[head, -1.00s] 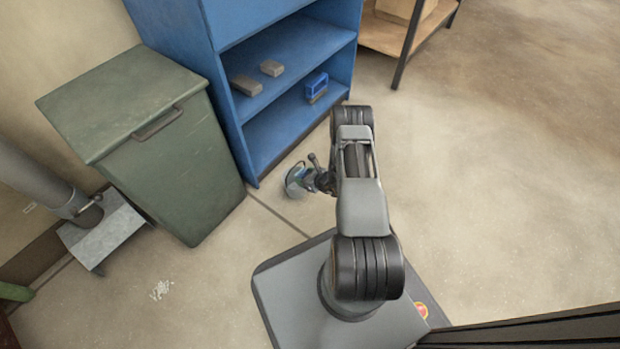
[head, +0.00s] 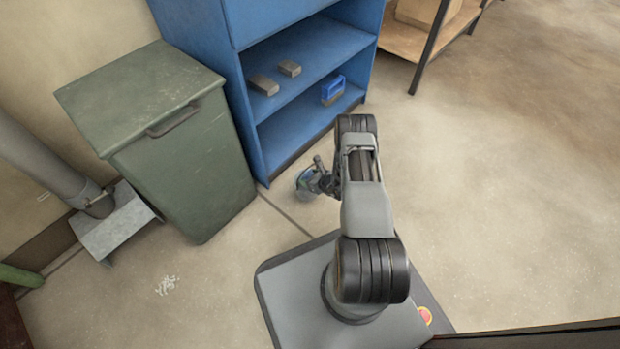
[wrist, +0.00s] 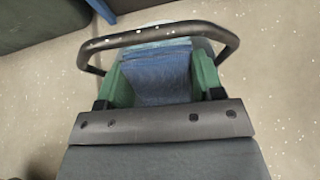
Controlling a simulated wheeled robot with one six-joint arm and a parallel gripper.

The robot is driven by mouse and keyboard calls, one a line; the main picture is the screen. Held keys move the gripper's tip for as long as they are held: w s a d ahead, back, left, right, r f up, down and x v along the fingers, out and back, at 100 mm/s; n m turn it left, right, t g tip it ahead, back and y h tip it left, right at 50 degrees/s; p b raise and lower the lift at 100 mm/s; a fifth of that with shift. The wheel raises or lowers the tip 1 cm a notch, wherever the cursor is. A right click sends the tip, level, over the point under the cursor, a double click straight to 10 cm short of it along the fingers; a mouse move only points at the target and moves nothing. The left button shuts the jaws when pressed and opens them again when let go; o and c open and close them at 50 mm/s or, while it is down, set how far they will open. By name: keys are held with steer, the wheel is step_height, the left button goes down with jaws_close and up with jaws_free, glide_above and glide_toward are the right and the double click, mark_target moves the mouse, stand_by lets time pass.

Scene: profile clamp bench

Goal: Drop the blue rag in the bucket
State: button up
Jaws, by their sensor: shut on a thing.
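My gripper (wrist: 160,85) has green fingers and is shut on the blue rag (wrist: 158,72), which hangs between them in the wrist view. A dark curved bar arches across the far side of the fingers and hides part of the rag. In the head view my gripper (head: 308,182) is small, beyond my base and left of my arm, in front of the blue shelf; the rag is hard to make out there. A pale rounded edge shows behind the bar in the wrist view, too covered to identify. I cannot make out a bucket clearly in either view.
A green lidded bin (head: 185,150) stands left of the blue shelf unit (head: 290,115), which holds grey blocks (head: 264,85) and a blue item (head: 332,90). A grey pipe (head: 45,165) meets a metal plate at far left. White scraps (head: 167,285) lie on the floor. Floor at right is open.

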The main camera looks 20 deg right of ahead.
steer(key=o, duration=0.9)
steer(key=shift+o, duration=0.2)
steer(key=shift+s+r, duration=0.1)
steer(key=p+v, duration=0.6)
steer(key=v, duration=0.7)
steer(key=shift+s+d, duration=0.2)
steer(key=shift+s, duration=0.05)
